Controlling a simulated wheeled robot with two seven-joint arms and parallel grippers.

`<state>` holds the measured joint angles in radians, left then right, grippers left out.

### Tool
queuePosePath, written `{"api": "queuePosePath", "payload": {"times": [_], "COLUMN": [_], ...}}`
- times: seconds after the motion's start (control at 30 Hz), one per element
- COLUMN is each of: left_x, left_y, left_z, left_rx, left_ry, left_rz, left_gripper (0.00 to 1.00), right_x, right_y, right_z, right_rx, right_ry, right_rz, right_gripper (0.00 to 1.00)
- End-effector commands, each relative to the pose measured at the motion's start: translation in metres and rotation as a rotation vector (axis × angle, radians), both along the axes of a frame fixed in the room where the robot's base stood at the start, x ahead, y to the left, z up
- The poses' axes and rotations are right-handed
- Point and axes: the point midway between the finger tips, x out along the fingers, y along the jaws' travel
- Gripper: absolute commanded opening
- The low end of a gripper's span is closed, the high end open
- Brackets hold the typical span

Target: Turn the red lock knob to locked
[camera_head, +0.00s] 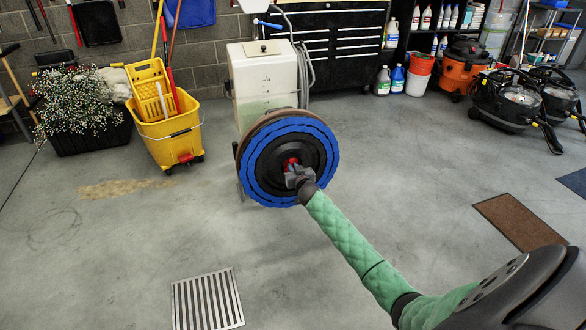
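The red lock knob (291,161) sits at the center of a round blue pad (263,186) with a black hub, which faces me in the middle of the head view. My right gripper (293,172) is at the hub, right at the knob, and covers part of it. Its fingers are small and dark against the hub, so I cannot tell whether they are closed on the knob or only around it. The knob's exact angle is also hidden. My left gripper is not in view.
Behind the pad stands a white tank (263,72). A yellow mop bucket (168,130) is to the left. A floor drain (208,299) lies in front, and a brown mat (520,221) lies to the right. Vacuums (505,102) stand at the back right. Open concrete floor surrounds the pad.

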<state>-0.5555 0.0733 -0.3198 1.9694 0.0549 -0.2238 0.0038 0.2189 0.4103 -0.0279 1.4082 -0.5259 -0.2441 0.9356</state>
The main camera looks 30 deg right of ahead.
Motion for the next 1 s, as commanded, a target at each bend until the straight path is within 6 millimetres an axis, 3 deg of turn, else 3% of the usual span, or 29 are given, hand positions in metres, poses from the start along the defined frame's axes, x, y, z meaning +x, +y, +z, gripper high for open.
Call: {"api": "queuePosePath", "payload": {"times": [0.17,0.5,0.87,1.0], "left_x": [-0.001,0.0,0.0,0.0], "left_y": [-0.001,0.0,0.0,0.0], "left_z": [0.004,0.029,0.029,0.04], "left_rx": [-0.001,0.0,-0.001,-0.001], "left_ry": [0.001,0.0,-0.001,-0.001], "left_rz": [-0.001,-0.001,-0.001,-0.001], "left_gripper": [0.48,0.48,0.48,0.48], "right_x": [0.0,0.0,0.0,0.0], "right_y": [0.001,0.0,0.0,0.001], "right_z": [0.001,0.002,0.0,0.004], "right_rx": [0.103,0.54,0.588,0.696], "right_ry": [-0.024,-0.129,-0.141,-0.166], "right_rz": [-0.01,-0.051,-0.054,-0.064], "right_gripper": [0.0,0.0,0.0,0.0]}}
